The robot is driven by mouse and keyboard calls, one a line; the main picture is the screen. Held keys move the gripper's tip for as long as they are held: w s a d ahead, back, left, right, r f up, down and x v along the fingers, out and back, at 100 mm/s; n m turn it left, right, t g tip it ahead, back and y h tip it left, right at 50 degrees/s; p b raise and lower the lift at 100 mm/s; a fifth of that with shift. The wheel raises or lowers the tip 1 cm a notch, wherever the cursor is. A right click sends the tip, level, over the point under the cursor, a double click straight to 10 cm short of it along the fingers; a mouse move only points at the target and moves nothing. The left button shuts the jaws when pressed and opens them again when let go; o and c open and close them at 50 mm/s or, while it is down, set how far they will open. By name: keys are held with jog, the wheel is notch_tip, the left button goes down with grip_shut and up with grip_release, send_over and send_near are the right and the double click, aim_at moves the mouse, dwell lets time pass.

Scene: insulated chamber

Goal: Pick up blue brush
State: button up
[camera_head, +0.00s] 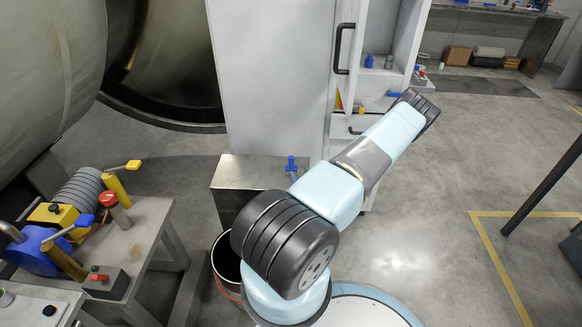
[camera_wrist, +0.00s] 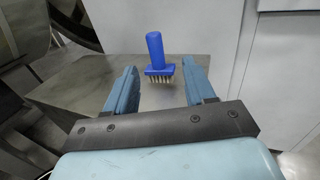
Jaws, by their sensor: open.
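The blue brush (camera_wrist: 155,52) stands upright, bristles down, on a grey metal box-like stand in the wrist view. Its blue handle points up and its pale bristles face my gripper. My gripper (camera_wrist: 163,80) is open, with one blue finger to the left and one to the right; the brush shows in the gap, just beyond the fingertips and apart from them. In the head view the brush (camera_head: 291,166) is small, on the stand (camera_head: 245,172) in front of a white cabinet. My gripper is hard to make out there.
The white cabinet (camera_head: 270,75) rises behind the stand, with open shelves at right holding a blue bottle (camera_head: 369,62). A workbench (camera_head: 150,220) with valves and tools is at left. A dark bucket (camera_head: 226,262) stands below the stand.

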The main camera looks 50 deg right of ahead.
aim_at(292, 162)
jog(key=x, duration=0.5)
jog(key=shift+w+a, duration=0.1)
jog(key=shift+w, duration=0.05)
jog(key=shift+r+x, duration=0.1)
jog(key=shift+x, duration=1.25)
jog(key=shift+r+x, duration=0.15)
jog(key=shift+x, duration=1.15)
jog(key=shift+w+a, duration=0.15)
jog(key=shift+a, duration=0.1)
grip_shut()
